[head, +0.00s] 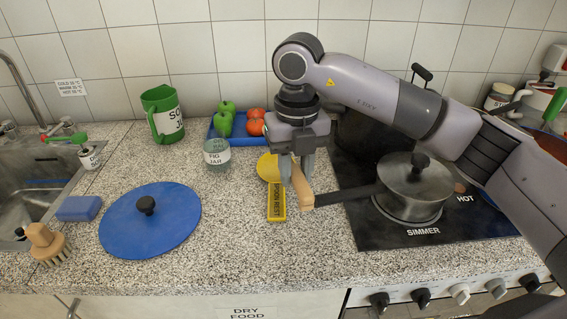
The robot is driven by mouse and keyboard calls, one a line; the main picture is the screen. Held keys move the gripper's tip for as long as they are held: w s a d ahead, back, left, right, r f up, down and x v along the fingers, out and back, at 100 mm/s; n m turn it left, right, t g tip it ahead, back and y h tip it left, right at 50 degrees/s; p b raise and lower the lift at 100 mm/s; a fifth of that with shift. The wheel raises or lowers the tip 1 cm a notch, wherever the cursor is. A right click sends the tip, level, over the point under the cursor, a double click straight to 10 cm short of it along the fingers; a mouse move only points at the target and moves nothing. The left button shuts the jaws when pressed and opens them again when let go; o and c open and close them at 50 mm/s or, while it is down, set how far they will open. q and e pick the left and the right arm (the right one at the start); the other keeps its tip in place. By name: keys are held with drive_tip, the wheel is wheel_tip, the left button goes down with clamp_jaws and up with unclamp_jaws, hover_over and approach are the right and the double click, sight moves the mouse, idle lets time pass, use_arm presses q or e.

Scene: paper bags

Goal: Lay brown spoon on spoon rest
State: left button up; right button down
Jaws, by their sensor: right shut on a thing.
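A brown wooden spoon (301,189) shows as a short light-brown piece below my right gripper (296,174). The gripper is shut on it, and the fingers hide part of it. The yellow spoon rest (277,212) lies on the counter just left of the spoon, with its round end (267,168) at the back and a labelled strip towards the front. The spoon appears beside the rest's right edge; I cannot tell how high above the counter it is. My left gripper is out of view.
A lidded steel pan (416,184) sits on the dark hob, its black handle (346,195) reaching close to the spoon. A fig jar (217,154) and a blue tray (212,133) with apples and tomatoes stand behind left. A blue lid (150,232) lies left; front counter is clear.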

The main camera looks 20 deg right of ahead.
drive_tip(key=f, duration=0.2)
drive_tip(key=shift+w+f, duration=0.3)
drive_tip(key=shift+w, duration=0.05)
drive_tip(key=f+b, duration=0.3)
drive_tip(key=f, duration=0.2)
drive_tip(key=shift+s+f+b, duration=0.15)
drive_tip(key=shift+s+b, duration=0.05)
drive_tip(key=shift+b, duration=0.2)
drive_tip(key=shift+f+b, duration=0.55)
drive_tip(key=shift+f, duration=0.25)
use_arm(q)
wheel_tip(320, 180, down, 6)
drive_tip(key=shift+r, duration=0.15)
use_arm(e)
drive_tip(key=c, duration=0.8)
unclamp_jaws()
